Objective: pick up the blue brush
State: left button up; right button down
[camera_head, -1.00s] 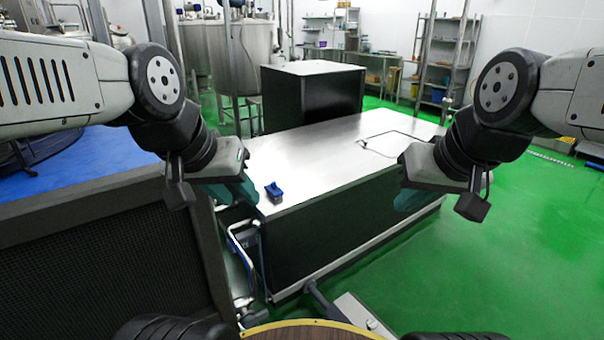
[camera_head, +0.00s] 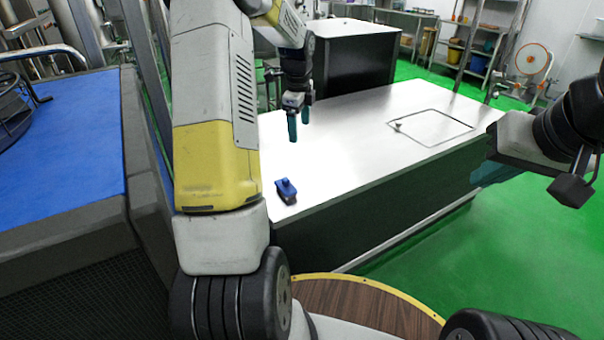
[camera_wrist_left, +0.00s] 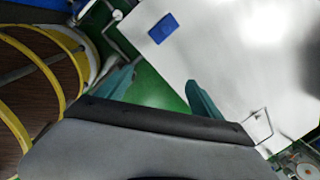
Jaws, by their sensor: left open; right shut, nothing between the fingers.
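The blue brush (camera_head: 286,191) lies on the white tabletop (camera_head: 345,125), close to the table's near left edge. It also shows in the left wrist view (camera_wrist_left: 163,28), beyond the fingertips near the top. My left gripper (camera_head: 298,130) points down over the table with its two teal fingers apart and empty. It is farther back than the brush and not touching it. In the left wrist view the left gripper (camera_wrist_left: 161,76) shows a clear gap between the fingers.
A thin dark rectangular outline (camera_head: 432,127) with a small fitting marks the table's right part. A dark box with a light top (camera_head: 345,65) stands behind the table. A blue-topped conveyor (camera_head: 70,150) is at the left. Green floor is clear at the right.

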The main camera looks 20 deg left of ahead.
aim_at(285, 179)
pick_arm(q)
jog(key=w+a+f+m, duration=0.1)
jog(key=a+f+m, duration=0.1)
jog(key=f, duration=0.5)
jog(key=w+a+f+m+g, duration=0.1)
jog(key=w+a+f+m, duration=0.1)
jog(key=f, duration=0.6)
jog(key=w+a+f+m, duration=0.2)
jog(key=a+f+m, duration=0.1)
jog(key=f, duration=0.5)
jog(key=shift+w+a+g, duration=0.1)
jog(key=shift+w+g, duration=0.05)
jog(key=shift+g, duration=0.25)
notch_tip(285, 179, down, 5)
jog(key=shift+a+f, duration=0.1)
jog(key=c, duration=1.5)
